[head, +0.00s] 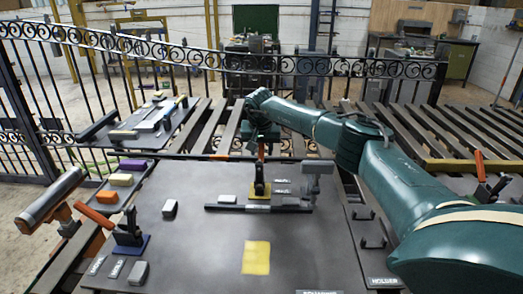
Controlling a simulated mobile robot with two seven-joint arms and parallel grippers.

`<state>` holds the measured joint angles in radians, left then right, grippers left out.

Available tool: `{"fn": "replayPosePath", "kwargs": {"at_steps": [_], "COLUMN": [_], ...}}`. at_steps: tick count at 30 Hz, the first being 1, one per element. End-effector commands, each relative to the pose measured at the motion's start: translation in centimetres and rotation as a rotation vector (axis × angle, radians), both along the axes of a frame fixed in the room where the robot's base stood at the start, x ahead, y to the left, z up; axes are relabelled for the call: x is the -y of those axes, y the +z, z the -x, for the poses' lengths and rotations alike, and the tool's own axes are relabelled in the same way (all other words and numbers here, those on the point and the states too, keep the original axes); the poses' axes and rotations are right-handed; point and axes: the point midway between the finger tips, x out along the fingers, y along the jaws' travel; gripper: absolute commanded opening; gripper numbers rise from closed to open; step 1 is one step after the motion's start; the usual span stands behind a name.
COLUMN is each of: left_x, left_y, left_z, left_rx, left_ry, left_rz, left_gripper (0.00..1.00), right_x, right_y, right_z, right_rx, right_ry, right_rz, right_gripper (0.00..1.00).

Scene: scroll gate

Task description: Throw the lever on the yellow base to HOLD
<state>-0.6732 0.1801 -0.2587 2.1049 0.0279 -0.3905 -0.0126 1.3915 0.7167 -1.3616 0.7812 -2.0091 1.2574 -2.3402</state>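The lever on the yellow base (259,190) stands near the middle of the dark panel, with a black bracket and an orange handle (261,152) pointing roughly upright. Two small pale label plates (282,186) lie to its right; their words are too small to read. My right arm reaches in from the right, and its gripper (262,136) points down at the top of the orange handle. The fingers are small and dark, so I cannot tell whether they are open, shut or touching the handle. My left gripper is not in view.
A blue-based lever (130,240) with an orange handle stands at the panel's left; another orange-handled lever (482,180) stands far right. A grey post (316,180) and dark rail (235,208) sit near the yellow base. A yellow patch (256,257) lies in front, with clear panel around it.

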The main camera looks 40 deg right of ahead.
Motion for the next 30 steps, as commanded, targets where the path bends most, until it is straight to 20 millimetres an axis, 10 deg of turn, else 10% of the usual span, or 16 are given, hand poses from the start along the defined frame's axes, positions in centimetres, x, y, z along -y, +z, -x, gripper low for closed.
{"fn": "replayPosePath", "kwargs": {"at_steps": [13, 30], "left_x": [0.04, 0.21], "left_y": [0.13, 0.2], "left_z": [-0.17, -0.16], "left_rx": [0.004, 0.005], "left_ry": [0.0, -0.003], "left_rz": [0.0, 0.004], "left_gripper": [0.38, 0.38], "right_x": [0.23, 0.24], "right_y": [-0.97, -0.91], "right_z": [-0.27, -0.27], "right_rx": [0.001, 0.001], "right_ry": [0.0, -0.001], "right_rz": [-0.001, -0.001], "right_gripper": [0.38, 0.0]}}
